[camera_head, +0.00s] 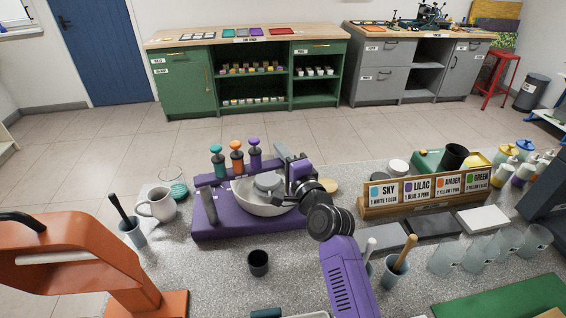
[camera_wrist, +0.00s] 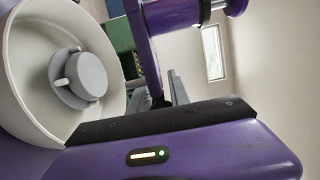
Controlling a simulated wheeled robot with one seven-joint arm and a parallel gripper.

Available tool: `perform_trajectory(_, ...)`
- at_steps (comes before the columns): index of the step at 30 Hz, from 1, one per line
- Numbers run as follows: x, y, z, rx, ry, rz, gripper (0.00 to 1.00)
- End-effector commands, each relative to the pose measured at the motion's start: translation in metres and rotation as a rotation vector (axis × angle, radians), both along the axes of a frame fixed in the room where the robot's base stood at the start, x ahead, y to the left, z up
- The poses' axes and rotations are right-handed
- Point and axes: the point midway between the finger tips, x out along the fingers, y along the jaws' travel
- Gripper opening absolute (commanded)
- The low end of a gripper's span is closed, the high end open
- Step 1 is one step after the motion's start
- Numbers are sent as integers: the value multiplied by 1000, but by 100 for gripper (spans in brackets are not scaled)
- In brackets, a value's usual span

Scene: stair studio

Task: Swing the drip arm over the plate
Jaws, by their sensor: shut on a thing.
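The drip arm (camera_head: 225,178) is a purple bar behind the white bowl (camera_head: 248,203), with teal, orange and purple plungers above it. The bar and a plunger also show in the wrist view (camera_wrist: 145,45). A round grey plate (camera_head: 268,190) sits inside the bowl; the wrist view shows a smaller grey cup-like piece (camera_wrist: 88,75) on it. My gripper (camera_head: 292,172) is at the right end of the bar, beside the bowl's rim, and is shut on it. The jaws and the exact contact are mostly hidden.
The purple base (camera_head: 225,228) stands on a speckled counter. The wooden colour-card rack (camera_head: 385,207) stands right. An orange press (camera_head: 75,255) fills the left front.

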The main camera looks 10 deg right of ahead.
Motion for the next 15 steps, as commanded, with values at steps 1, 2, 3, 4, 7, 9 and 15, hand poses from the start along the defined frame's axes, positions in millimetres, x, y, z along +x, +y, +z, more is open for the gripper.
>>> perform_trajectory(1,-1,17,-2,-3,4,27,0)
perform_trajectory(2,0,17,-2,-4,5,27,0)
perform_trajectory(3,1,18,-2,-4,5,27,0)
perform_trajectory(4,1,18,-2,-4,5,27,0)
perform_trajectory(7,2,18,-2,-4,5,27,0)
perform_trajectory(9,2,18,-2,-4,6,27,0)
perform_trajectory(15,2,18,-2,-3,6,27,0)
